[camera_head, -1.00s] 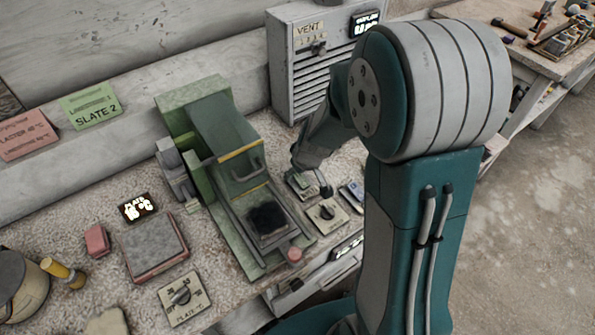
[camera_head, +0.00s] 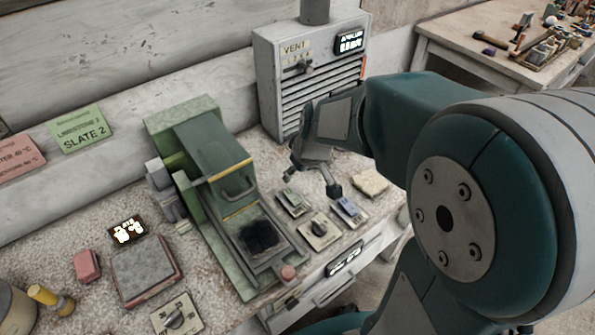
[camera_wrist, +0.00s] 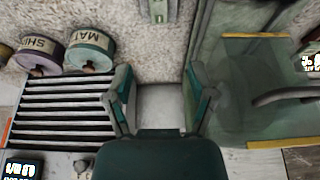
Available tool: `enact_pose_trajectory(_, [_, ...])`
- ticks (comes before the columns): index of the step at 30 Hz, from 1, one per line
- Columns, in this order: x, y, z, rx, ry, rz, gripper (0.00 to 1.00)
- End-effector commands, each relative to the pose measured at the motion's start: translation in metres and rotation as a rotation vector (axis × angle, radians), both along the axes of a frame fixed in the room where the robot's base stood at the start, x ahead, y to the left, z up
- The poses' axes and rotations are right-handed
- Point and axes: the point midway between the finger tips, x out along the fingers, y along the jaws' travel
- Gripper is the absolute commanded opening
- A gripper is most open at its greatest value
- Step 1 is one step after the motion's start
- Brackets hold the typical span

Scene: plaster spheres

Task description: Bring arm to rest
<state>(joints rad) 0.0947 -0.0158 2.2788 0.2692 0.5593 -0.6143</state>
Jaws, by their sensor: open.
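My gripper (camera_head: 311,183) is open and empty. In the head view its two dark fingertips appear over the small control plates beside the green press (camera_head: 200,150); I cannot tell its exact height. In the wrist view the gripper (camera_wrist: 161,88) has its two fingers spread apart with nothing between them. There the green press (camera_wrist: 235,75) lies just right of the fingers, and the grey vent box (camera_wrist: 65,110) lies to their left. My teal and grey arm fills the right side of the head view and hides part of the bench.
The vent box also stands behind my gripper in the head view (camera_head: 305,75). A scale-like plate (camera_head: 145,270) and a pink block (camera_head: 87,265) lie left of the press. Two labelled rolls (camera_wrist: 90,50) show in the wrist view. A cluttered table (camera_head: 490,50) stands at the back right.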

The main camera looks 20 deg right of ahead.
Motion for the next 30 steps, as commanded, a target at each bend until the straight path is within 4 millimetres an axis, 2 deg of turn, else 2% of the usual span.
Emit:
enact_pose_trajectory(8, [0.0,0.0,0.0,0.0,0.0,0.0,0.71])
enact_pose_trajectory(13, [-0.012,0.004,0.017,0.001,-0.014,-0.017,0.71])
enact_pose_trajectory(21, [-0.064,0.012,0.066,0.011,-0.053,-0.105,0.71])
enact_pose_trajectory(30, [-0.127,0.014,0.101,0.015,-0.099,-0.225,0.71])
